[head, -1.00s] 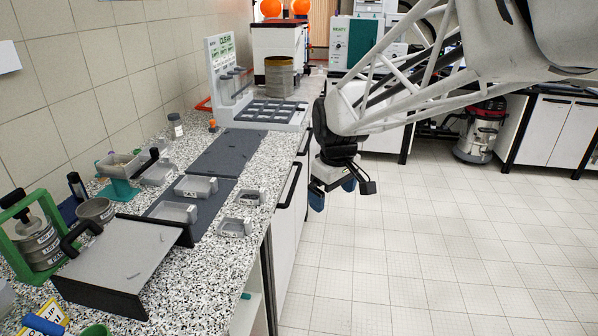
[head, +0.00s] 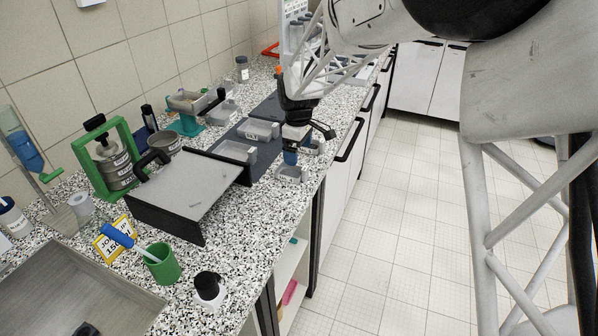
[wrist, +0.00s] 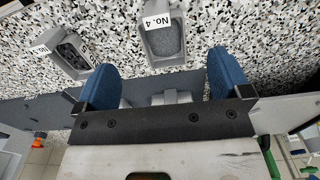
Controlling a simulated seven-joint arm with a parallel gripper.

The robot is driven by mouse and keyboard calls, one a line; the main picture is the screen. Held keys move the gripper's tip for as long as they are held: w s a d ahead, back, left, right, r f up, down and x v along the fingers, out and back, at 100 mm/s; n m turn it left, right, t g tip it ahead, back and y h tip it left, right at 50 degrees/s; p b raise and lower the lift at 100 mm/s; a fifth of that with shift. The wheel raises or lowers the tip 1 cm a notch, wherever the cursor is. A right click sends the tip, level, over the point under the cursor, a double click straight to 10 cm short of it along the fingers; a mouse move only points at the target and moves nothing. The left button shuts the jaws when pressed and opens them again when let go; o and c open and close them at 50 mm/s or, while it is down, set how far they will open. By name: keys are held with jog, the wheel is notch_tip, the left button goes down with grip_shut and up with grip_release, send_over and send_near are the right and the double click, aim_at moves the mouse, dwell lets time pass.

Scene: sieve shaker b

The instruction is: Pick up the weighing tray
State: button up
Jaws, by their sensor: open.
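Several small grey trays sit on the speckled counter, and I cannot tell which is the weighing tray. One grey tray (head: 290,175) lies near the counter's front edge, just below my gripper; another tray (head: 314,148) is right beside it. Two more trays (head: 237,151) (head: 258,130) sit on a dark mat to the left. A larger grey pan with a black handle (head: 187,101) rests on a teal stand. My gripper (head: 291,155) is above the front trays, blue fingers pointing down, empty. In the wrist view its open fingers (wrist: 163,78) are apart, with a tray labelled No. 4 (wrist: 165,43) beyond them.
A grey board with black edges (head: 190,185) stands left of my gripper. Open floor lies right of the counter.

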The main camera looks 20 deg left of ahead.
aim_at(295, 176)
jog(key=shift+a+f, duration=0.25)
jog(key=shift+a, duration=0.2)
jog(key=shift+f, duration=0.1)
jog(key=shift+f, duration=1.2)
jog(key=shift+f, duration=0.1)
jog(key=shift+f, duration=2.5)
jog(key=shift+c, duration=0.3)
jog(key=c, duration=1.1)
jog(key=shift+o, duration=0.2)
jog(key=shift+r, duration=0.2)
